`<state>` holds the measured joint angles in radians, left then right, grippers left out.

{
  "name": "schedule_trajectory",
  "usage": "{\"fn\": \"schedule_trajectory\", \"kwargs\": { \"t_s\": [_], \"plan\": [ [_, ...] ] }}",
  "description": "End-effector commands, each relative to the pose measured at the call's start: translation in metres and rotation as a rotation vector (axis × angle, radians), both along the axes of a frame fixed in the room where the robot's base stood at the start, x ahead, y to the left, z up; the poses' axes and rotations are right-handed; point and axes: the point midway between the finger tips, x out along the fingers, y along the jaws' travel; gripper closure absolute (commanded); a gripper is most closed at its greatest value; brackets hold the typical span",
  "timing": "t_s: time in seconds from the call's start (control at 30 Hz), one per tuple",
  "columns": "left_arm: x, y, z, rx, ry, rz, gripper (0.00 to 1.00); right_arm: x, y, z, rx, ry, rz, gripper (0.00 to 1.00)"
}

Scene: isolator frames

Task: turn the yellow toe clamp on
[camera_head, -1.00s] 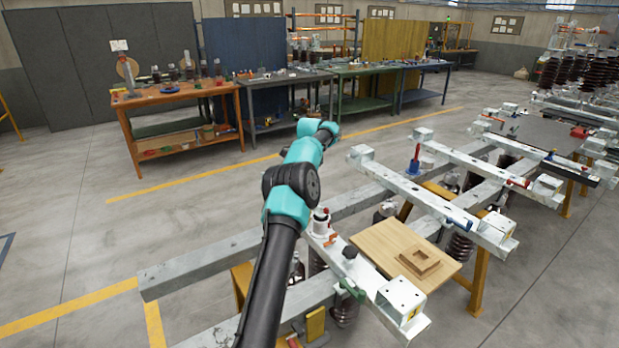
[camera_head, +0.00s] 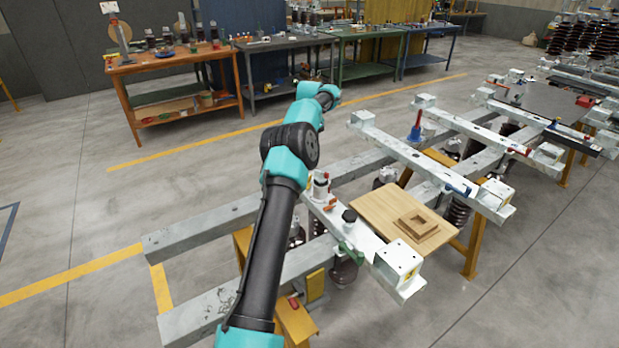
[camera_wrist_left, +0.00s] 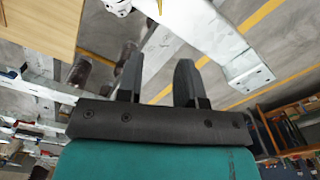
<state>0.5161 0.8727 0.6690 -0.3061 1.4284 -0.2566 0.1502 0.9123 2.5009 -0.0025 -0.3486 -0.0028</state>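A yellow block-like piece (camera_head: 315,284), which may be the yellow toe clamp, sits low beside the near steel beam in the head view. A small red part is next to it. I cannot tell its setting. My left arm reaches from the bottom of the head view up past the near frame, and its gripper fingers are hidden there. In the left wrist view my left gripper (camera_wrist_left: 158,75) is open, with two dark fingers apart and nothing between them. No yellow clamp can be made out for sure in that view. My right gripper is not in view.
Steel frame beams (camera_head: 410,158) on yellow trestles fill the right. A wooden board (camera_head: 375,208) with a small square wooden tray (camera_head: 416,224) lies on the near frame. A blue post with a red top (camera_head: 416,128) stands behind. Workbenches (camera_head: 180,65) line the back; the left floor is clear.

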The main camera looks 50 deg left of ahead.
Motion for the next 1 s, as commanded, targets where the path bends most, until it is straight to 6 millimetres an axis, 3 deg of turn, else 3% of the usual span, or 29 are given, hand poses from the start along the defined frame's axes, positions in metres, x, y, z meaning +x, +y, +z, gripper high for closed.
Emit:
{"fn": "schedule_trajectory", "kwargs": {
  "t_s": [0.23,0.67,0.87,1.0],
  "plan": [
    [-0.001,0.0,0.0,0.0,0.0,0.235,0.66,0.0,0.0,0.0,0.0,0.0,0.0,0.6],
    [-0.001,0.0,-0.002,0.0,0.001,0.249,0.66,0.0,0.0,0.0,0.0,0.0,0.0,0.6],
    [-0.001,0.0,-0.018,-0.001,0.003,0.249,0.66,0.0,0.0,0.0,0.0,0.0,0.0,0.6],
    [-0.001,-0.001,-0.04,-0.001,0.004,0.249,0.66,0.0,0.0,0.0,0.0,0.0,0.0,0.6]
  ]
}}
